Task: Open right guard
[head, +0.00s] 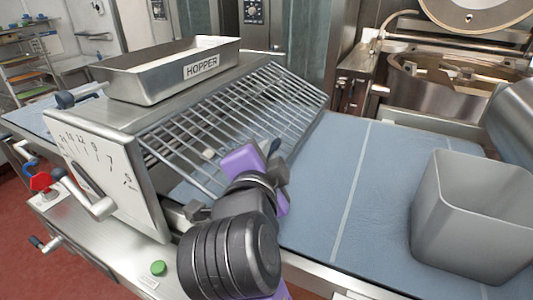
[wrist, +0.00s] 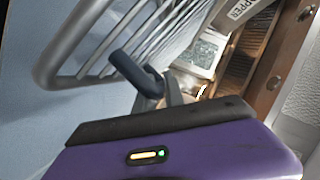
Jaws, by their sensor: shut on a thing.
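The right guard is a grid of metal bars (head: 235,115) on the right side of the machine in the head view. It slants out from beside the hopper, over the blue belt. My gripper (head: 272,163) is at its outer edge, shut on the guard's dark blue handle (wrist: 135,74). In the wrist view the handle sticks out beside the dark finger, with the guard's curved bars (wrist: 95,50) behind it. The gripper and arm hide part of the guard's lower edge in the head view.
The metal hopper (head: 170,72) sits on top of the machine. A white dial plate (head: 110,175) with a lever is at the front left. The blue belt (head: 350,190) is clear right of my arm, up to a grey bin (head: 470,215). A kettle (head: 455,75) stands behind.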

